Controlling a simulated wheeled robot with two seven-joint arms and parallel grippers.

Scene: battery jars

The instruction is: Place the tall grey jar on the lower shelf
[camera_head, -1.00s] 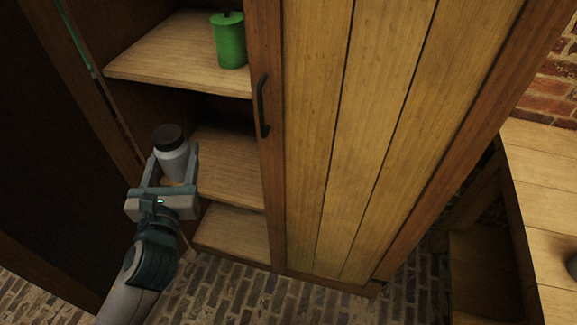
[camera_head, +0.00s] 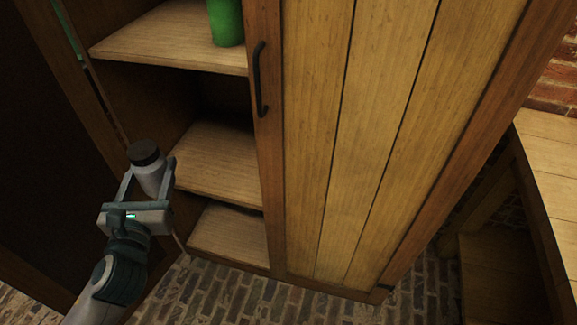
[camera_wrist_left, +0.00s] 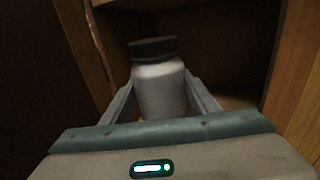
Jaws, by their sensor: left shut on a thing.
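The grey jar (camera_head: 149,178) with a black lid is upright between the fingers of my left gripper (camera_head: 147,186), which is shut on it. The jar also shows in the left wrist view (camera_wrist_left: 160,92), with a finger on each side. In the head view the jar is at the left side of the cupboard opening, in front of the shelves. The middle shelf (camera_head: 220,165) and the bottom shelf (camera_head: 230,238) both look bare where they show. My right gripper is not in view.
A green jar (camera_head: 226,22) stands on the upper shelf (camera_head: 165,40). A closed wooden door (camera_head: 350,140) with a dark handle (camera_head: 259,80) covers the right of the cupboard. An open dark door (camera_head: 50,170) is at the left. A wooden table (camera_head: 555,190) is at the far right.

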